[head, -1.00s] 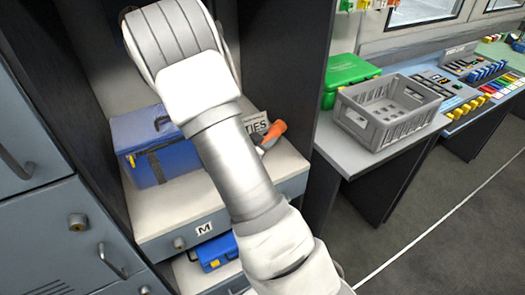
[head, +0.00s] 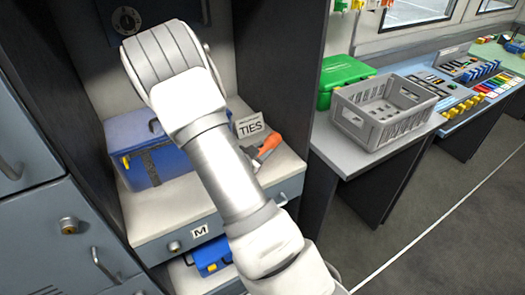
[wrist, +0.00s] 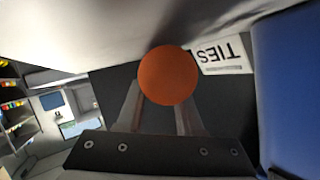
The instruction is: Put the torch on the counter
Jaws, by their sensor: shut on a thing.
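The torch (head: 269,145) shows as an orange piece beside my arm, over the white shelf of the cabinet and in front of the TIES sign. In the wrist view its round orange end (wrist: 167,75) sits between my two fingers. My gripper (wrist: 160,105) is shut on the torch. In the head view my arm hides most of the gripper and part of the torch. The torch is very near the shelf surface; I cannot tell whether it touches. The grey counter (head: 337,153) stands to the right, beyond the cabinet's dark side wall.
A grey crate (head: 385,126) and a green case (head: 343,72) stand on the counter. A blue box (head: 150,150) sits on the shelf, left of my arm, near the TIES sign (head: 250,125). The cabinet's side wall (head: 290,75) separates shelf and counter. The counter's front left corner is bare.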

